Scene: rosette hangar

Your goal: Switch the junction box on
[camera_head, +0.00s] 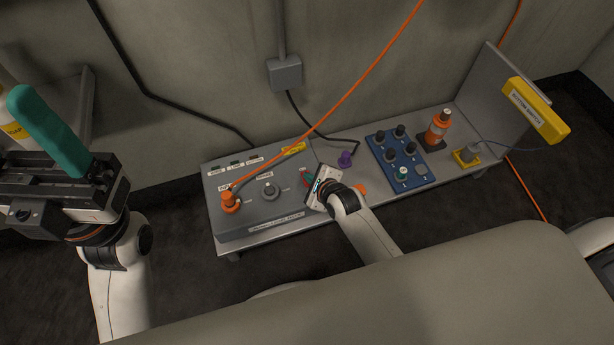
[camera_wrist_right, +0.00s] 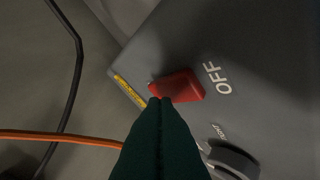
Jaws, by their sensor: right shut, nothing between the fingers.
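The junction box (camera_head: 245,215) is a grey sloped box at the left of the low bench. It bears an orange plug, a grey knob (camera_head: 268,191) and small labels. In the right wrist view a red switch lever (camera_wrist_right: 178,86) lies beside the word OFF on a grey face. My right gripper (camera_head: 309,183) is over the box's right end and hides part of it. Its dark green fingers (camera_wrist_right: 160,103) are shut and empty, tips at the lever's lower edge; I cannot tell if they touch. My left gripper (camera_head: 45,128), with teal fingers, is raised at far left, away from the box; its opening is unclear.
An orange cable (camera_head: 350,88) crosses above the bench from the orange plug (camera_head: 230,202). The wall is close behind.

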